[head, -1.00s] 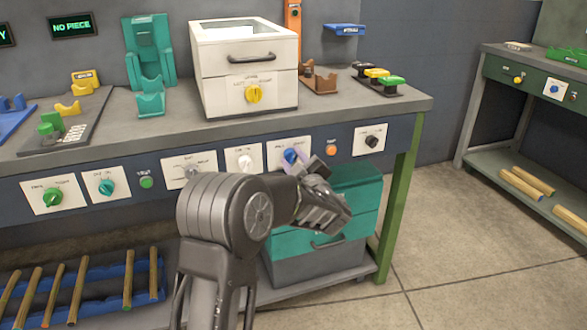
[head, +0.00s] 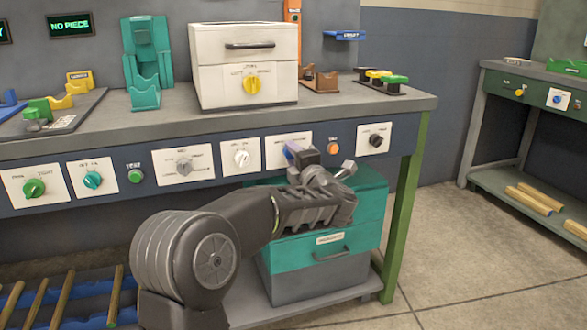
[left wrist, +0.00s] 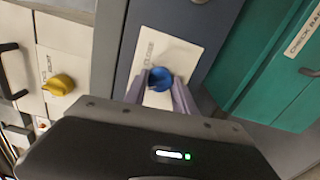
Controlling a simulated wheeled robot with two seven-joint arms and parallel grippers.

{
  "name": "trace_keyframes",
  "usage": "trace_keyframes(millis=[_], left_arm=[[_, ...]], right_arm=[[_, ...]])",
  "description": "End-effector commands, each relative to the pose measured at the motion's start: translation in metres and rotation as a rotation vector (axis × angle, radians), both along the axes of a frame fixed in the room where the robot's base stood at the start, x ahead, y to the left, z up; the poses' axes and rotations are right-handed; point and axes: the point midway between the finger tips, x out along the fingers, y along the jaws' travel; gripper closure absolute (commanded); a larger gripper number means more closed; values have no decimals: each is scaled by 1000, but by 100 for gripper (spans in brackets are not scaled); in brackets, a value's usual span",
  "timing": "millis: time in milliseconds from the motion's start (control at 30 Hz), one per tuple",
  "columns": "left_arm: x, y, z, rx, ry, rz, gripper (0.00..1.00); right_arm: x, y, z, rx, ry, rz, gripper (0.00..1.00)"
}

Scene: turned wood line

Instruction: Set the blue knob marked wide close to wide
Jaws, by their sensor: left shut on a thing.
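The blue knob (left wrist: 160,79) sits on a white label plate (left wrist: 190,25) on the bench's front panel. In the left wrist view it lies between the two pale fingers of my left gripper (left wrist: 162,90), which is shut on it. The word "close" shows on the plate beside the knob; the other lettering is too small or hidden. In the head view my left gripper (head: 302,156) reaches the plate (head: 289,141) from the front and covers most of the knob. The knob's pointer direction cannot be made out. My right gripper is not in view.
An orange button (head: 334,148) and a black knob (head: 376,141) are right of the plate, a white knob (head: 241,158) left of it. A teal drawer unit (head: 366,205) stands below my gripper. A white cabinet with a yellow knob (head: 252,85) stands on the bench.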

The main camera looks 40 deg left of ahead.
Motion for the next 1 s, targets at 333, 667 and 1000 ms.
trace_keyframes(millis=[333,667,1000], left_arm=[[0,0,-4,-121,-169,1,100],[0,0,-2,-151,-210,0,100],[0,0,-2,-150,-210,0,62]], right_arm=[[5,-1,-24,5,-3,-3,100],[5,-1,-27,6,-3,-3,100],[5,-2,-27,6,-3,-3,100]])
